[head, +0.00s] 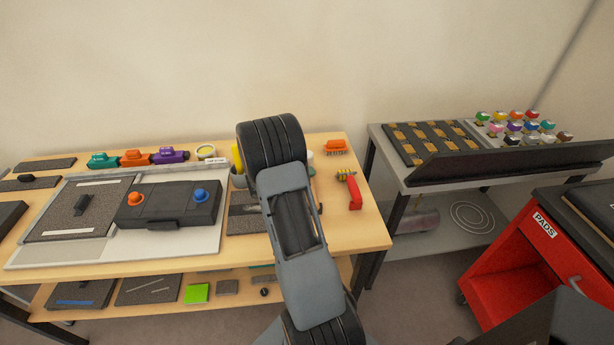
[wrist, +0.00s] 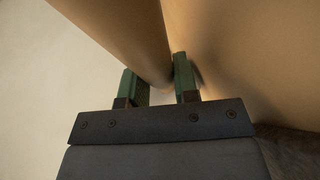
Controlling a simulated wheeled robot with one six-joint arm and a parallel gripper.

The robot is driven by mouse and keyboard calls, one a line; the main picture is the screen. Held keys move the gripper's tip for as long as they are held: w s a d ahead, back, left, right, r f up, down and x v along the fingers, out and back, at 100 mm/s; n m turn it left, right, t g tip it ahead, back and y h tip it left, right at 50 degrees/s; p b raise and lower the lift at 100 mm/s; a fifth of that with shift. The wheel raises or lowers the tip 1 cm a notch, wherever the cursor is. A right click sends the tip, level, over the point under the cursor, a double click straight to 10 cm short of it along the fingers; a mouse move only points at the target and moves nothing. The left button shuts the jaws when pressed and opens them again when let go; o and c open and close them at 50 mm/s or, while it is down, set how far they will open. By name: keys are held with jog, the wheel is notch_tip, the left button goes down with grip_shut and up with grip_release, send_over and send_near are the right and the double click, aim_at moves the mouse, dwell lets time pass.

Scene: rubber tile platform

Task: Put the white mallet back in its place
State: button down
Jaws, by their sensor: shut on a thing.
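My gripper (wrist: 156,82) shows in the wrist view, its two green fingers shut on a smooth tan rounded shaft. This looks like the handle of the white mallet (wrist: 125,25); its head cannot be made out there. The shaft runs up and left out of the picture. In the head view my arm reaches over the right part of the wooden table and hides my gripper and what it holds. A small whitish edge shows just right of the arm, too little to identify.
The wooden table (head: 375,235) holds a black box with orange and blue knobs (head: 168,205), a red-handled tool (head: 351,190), an orange brush (head: 335,146) and a tape roll (head: 206,151). A grey bench (head: 395,172) and red cabinet (head: 520,245) stand at right.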

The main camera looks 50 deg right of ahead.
jog(key=shift+s+a+f+b, duration=0.1)
jog(key=shift+f+b, duration=0.5)
jog(key=shift+b, duration=0.35)
dwell(0.7)
jog(key=c, duration=1.2)
grip_release()
jog(key=o, duration=0.4)
jog(key=shift+s+f, duration=0.1)
jog(key=shift+f, duration=0.1)
jog(key=shift+a, duration=0.1)
jog(key=v, duration=1.4)
jog(key=shift+r+b, duration=0.4)
jog(key=shift+r, duration=0.3)
jog(key=s+a+r+n+t+y+p, duration=0.1)
jog(key=s+a+r+t+y+p, duration=0.1)
jog(key=s+a+r+y, duration=0.2)
jog(key=s+a+r+n+t+y+p, duration=0.2)
jog(key=s+a+r+y+p, duration=0.1)
jog(key=a, duration=0.7)
jog(key=s+a+r+n+t+y+p, duration=0.1)
jog(key=s+a+r+t+y+p, duration=0.1)
jog(key=s+a+r+y, duration=0.4)
jog(key=shift+a+n+t+y, duration=0.3)
jog(key=shift+a+y, duration=0.1)
jog(key=shift+a, duration=0.35)
